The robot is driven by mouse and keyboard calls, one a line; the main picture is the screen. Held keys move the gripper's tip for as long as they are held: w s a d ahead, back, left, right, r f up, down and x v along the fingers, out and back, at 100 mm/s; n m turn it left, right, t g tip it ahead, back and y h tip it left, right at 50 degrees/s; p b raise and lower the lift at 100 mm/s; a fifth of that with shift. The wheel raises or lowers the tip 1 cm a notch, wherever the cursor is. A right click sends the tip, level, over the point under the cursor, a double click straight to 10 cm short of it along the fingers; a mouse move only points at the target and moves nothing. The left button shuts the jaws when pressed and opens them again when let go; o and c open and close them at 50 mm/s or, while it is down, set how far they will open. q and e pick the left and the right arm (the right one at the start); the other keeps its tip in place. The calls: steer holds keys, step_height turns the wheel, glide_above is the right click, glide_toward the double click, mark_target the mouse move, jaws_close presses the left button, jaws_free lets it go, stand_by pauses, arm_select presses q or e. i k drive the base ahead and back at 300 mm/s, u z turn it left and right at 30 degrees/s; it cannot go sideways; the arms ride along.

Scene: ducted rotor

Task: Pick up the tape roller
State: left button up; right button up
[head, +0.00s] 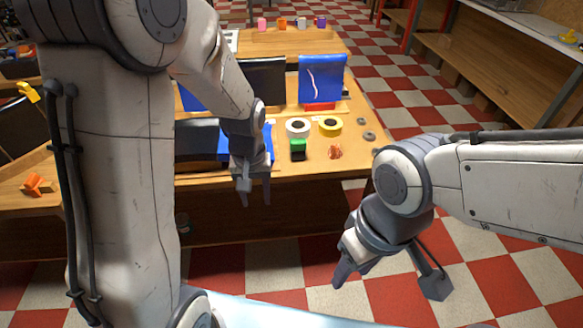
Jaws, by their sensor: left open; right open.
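A white tape roll (298,127) and a yellow tape roll (330,125) lie side by side on the wooden table (355,153). A small green and black object (297,149) stands just in front of the white roll. I cannot tell which of these is the tape roller. My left gripper (254,193) is open and empty, pointing down at the table's front edge, left of and nearer than the green object. My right gripper (389,283) is open and empty, low over the floor in front of the table, to the right.
A reddish-brown item (335,152) and grey rings (369,136) lie on the table's right part. A blue panel-like item (321,78) stands behind the rolls above a red base. A shelf unit (490,62) stands at right. The checkered floor between is clear.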

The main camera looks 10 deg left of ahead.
mark_target(298, 147)
steer(key=z, duration=0.45)
steer(key=i, duration=1.05)
steer(key=u, duration=0.5)
